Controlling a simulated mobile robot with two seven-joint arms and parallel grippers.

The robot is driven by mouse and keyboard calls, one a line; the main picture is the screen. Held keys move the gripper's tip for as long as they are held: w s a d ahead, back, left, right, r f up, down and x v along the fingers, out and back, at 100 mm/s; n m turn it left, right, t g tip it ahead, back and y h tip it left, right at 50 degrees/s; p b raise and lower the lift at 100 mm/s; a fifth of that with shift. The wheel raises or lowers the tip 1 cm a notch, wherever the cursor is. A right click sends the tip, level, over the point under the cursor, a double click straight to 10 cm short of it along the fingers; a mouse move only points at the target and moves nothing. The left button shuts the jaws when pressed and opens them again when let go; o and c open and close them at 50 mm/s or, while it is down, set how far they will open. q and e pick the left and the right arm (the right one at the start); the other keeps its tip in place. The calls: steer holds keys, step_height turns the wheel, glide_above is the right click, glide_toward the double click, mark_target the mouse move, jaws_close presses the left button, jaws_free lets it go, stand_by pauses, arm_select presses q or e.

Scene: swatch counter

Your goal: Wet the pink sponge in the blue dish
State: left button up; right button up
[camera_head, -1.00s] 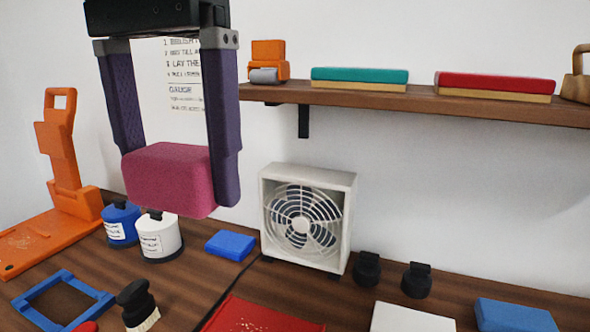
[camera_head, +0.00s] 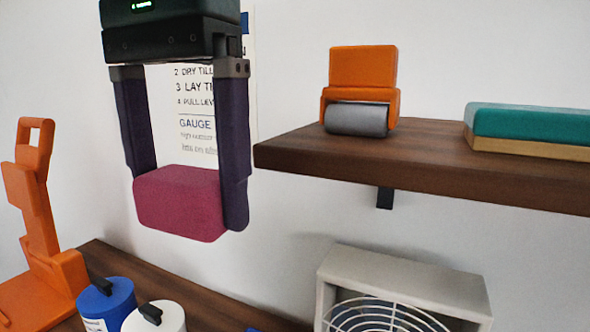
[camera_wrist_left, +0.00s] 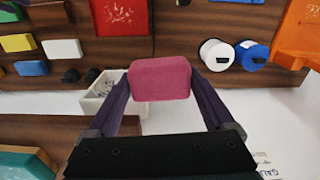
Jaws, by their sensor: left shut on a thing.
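The pink sponge (camera_head: 180,203) is a rounded block held up in the air in front of the white wall, above the counter. My left gripper (camera_head: 190,200) is shut on it, one dark purple finger at each side. The sponge also shows in the left wrist view (camera_wrist_left: 160,79), between the same fingers. I cannot make out a blue dish for certain in the present views; only a sliver of something blue (camera_wrist_left: 232,1) shows at the top edge of the left wrist view. My right gripper is not in view.
A wooden shelf (camera_head: 430,165) with an orange roller tool (camera_head: 362,90) and a teal block (camera_head: 530,127) is right of the sponge. A fan (camera_head: 400,280) stands below the shelf. A blue jar (camera_head: 108,305), a white jar (camera_head: 165,320) and an orange stand (camera_head: 40,225) are at lower left.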

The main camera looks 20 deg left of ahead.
arm_select(q)
steer(key=f+b, duration=0.2)
steer(key=f, duration=0.1)
steer(key=s+d+f+b, duration=0.1)
steer(key=f, duration=0.1)
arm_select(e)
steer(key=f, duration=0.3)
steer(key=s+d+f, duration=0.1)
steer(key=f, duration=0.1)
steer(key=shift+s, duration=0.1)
